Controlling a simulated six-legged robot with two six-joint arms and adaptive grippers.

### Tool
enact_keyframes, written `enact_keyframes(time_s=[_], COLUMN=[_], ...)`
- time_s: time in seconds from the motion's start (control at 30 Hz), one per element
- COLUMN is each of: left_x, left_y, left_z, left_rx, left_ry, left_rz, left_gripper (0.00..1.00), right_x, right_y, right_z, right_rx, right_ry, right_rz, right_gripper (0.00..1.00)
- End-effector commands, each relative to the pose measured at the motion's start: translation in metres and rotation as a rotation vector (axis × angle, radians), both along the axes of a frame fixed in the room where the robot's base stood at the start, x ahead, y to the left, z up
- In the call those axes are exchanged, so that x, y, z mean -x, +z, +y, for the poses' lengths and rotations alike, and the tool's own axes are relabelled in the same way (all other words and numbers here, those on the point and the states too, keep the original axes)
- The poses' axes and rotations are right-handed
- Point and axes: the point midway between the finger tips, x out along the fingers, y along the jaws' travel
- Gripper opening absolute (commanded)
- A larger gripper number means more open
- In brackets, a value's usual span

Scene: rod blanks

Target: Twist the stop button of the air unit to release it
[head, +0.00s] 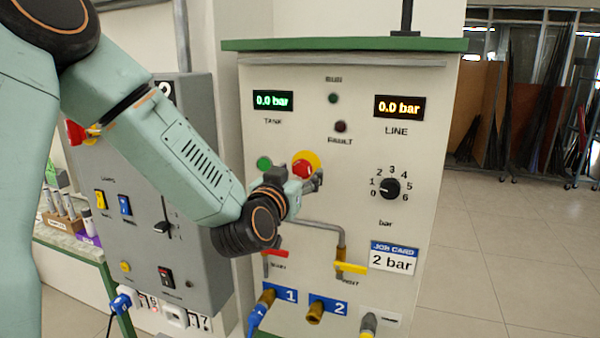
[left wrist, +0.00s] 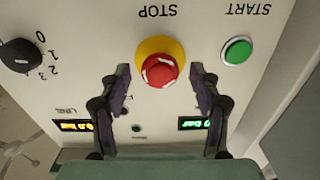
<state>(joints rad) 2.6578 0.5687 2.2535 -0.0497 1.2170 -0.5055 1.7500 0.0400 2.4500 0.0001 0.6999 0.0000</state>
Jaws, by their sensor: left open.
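The air unit (head: 355,95) is a cream panel with a green top. Its red stop button (head: 301,170) has a yellow collar and also shows in the left wrist view (left wrist: 160,70), under the word STOP. My left gripper (head: 312,184) is at the panel just below the button in the head view. In the left wrist view its open fingers (left wrist: 161,80) point toward the button, which sits between and slightly beyond the tips. I cannot tell if they touch it. The green start button (left wrist: 237,51) is right of it there. My right gripper is not in view.
The panel carries a pressure knob (head: 390,188), tank display (head: 273,100) and line display (head: 399,106), both reading 0.0 bar. A red lever (head: 275,253), yellow lever (head: 351,267) and pipe lie below. A grey switch box (head: 190,235) stands left. The floor at right is clear.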

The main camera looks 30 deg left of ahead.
Motion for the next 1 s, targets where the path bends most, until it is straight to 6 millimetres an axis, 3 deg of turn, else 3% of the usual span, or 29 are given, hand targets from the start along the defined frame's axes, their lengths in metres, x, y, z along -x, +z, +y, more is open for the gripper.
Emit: enact_keyframes(time_s=[0.2, 0.4, 1.0], left_x=[0.035, 0.055, 0.06], left_y=[0.0, 0.0, 0.0], left_z=[-0.009, -0.013, -0.015], left_rx=[0.006, 0.003, 0.0], left_ry=[-0.001, 0.0, 0.0], left_rz=[0.0, 0.0, -0.001], left_gripper=[0.63, 0.63, 0.63], right_x=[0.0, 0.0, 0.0], right_y=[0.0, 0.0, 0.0], right_z=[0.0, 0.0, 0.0], right_rx=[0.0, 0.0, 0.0], right_ry=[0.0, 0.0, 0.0], right_rz=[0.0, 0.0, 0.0], right_gripper=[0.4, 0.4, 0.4])
